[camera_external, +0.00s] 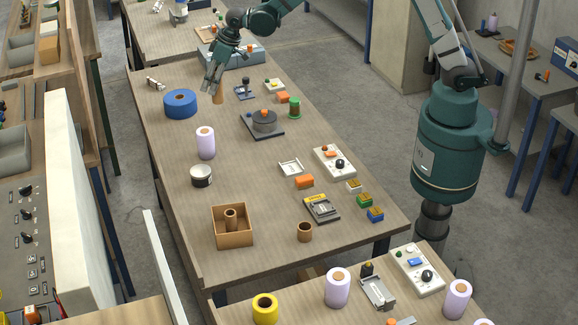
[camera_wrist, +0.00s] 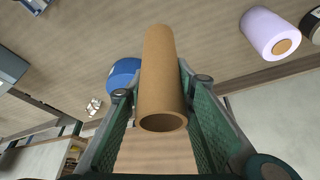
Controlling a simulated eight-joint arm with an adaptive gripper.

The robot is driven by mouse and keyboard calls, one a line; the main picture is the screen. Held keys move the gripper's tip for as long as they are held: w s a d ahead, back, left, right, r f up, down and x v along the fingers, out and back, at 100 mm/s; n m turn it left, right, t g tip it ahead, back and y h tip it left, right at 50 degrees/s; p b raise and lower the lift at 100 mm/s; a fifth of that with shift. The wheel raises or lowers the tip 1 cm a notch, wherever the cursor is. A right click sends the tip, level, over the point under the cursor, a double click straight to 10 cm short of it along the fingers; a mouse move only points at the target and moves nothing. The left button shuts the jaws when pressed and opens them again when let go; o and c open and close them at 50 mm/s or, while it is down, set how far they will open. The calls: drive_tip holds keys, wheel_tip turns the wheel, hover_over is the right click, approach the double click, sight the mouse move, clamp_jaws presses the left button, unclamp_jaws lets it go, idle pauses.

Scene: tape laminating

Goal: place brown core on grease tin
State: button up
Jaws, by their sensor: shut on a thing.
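The brown core (camera_external: 218,97) is a plain cardboard tube. In the wrist view the brown core (camera_wrist: 159,60) stands between the two green fingers of my gripper (camera_wrist: 161,88), its open end toward the camera. My gripper (camera_external: 212,86) is shut on it at the far part of the table, just right of the blue roll. The grease tin (camera_external: 201,177) is a short white can with a dark band and light top. It stands on the table nearer the camera, well apart from my gripper. Nothing is seen on its top.
A lilac roll (camera_external: 206,143) stands between the blue roll (camera_external: 181,104) and the tin. An open brown box (camera_external: 219,237) with a tube inside stands nearer the camera. A dark turntable device (camera_external: 262,130) sits to the right. The table around the tin is clear.

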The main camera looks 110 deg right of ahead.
drive_tip(key=w+a+r+n+p, duration=0.1)
drive_tip(key=w+a, duration=0.4)
drive_tip(key=a, duration=0.6)
drive_tip(key=w+a+r+n+y+p, duration=0.1)
drive_tip(key=w+a+r+n, duration=0.1)
drive_tip(key=w+a, duration=0.4)
drive_tip(key=w+a+r+n+y+p, duration=0.1)
drive_tip(key=w+a, duration=0.4)
drive_tip(key=a, duration=1.1)
drive_tip(key=shift+w+r+n+t, duration=0.35)
drive_tip(key=shift+r+n, duration=0.25)
drive_tip(key=shift+n, duration=0.3)
drive_tip(key=shift+f, duration=0.1)
wheel_tip(320, 180, down, 6)
drive_tip(key=shift+p, duration=0.4)
drive_tip(key=shift+f, duration=0.15)
drive_tip(key=shift+f, duration=1.75)
drive_tip(key=shift+f, duration=0.25)
